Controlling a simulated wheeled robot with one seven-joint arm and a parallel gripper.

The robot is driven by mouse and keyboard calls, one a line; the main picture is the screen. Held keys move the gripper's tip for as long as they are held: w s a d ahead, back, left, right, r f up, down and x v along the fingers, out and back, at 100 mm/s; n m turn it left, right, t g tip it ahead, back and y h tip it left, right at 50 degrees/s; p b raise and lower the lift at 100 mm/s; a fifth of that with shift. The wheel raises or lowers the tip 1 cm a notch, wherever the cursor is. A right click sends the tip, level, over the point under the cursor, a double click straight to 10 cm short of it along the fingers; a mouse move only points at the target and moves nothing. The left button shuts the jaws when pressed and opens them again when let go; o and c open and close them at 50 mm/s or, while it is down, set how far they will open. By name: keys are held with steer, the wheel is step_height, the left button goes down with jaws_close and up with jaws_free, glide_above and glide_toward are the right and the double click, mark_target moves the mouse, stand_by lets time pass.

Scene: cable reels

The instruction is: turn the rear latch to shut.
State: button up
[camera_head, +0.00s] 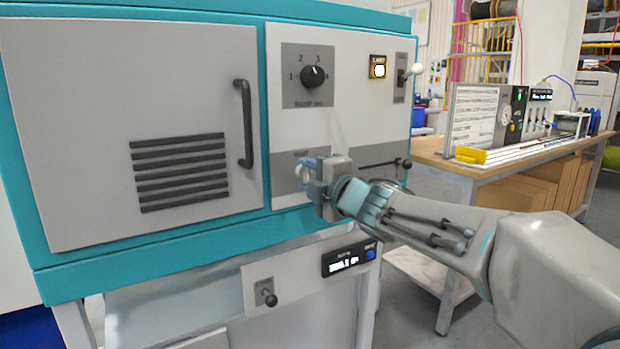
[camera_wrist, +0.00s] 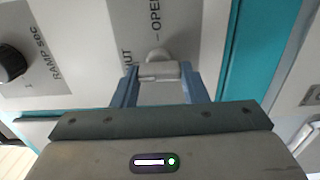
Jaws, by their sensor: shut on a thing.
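The rear latch (camera_wrist: 160,70) is a light grey handle on a grey label plate, seen in the wrist view between my two blue fingers. Printing beside it reads OPEN, and a partly hidden word ends in UT. My gripper (camera_wrist: 158,78) is shut on the handle, one finger on each side. In the head view my gripper (camera_head: 306,170) is up against the lower left of the control panel (camera_head: 340,125) and hides most of the latch. I cannot tell the latch's exact angle.
A black rotary knob (camera_head: 314,76) sits above the latch, a lit lamp (camera_head: 378,68) and a white-tipped lever (camera_head: 412,72) to the upper right. A dark lever (camera_head: 385,163) is just right of my gripper. The cabinet door (camera_head: 150,130) has a black handle (camera_head: 244,124).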

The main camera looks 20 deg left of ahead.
steer(key=shift+f, duration=0.1)
steer(key=o, duration=1)
steer(key=shift+c, duration=0.2)
steer(key=shift+s+d, duration=0.1)
steer(key=shift+s+d, duration=0.15)
steer(key=shift+d, duration=0.05)
steer(key=p+v, duration=0.3)
steer(key=v, duration=1)
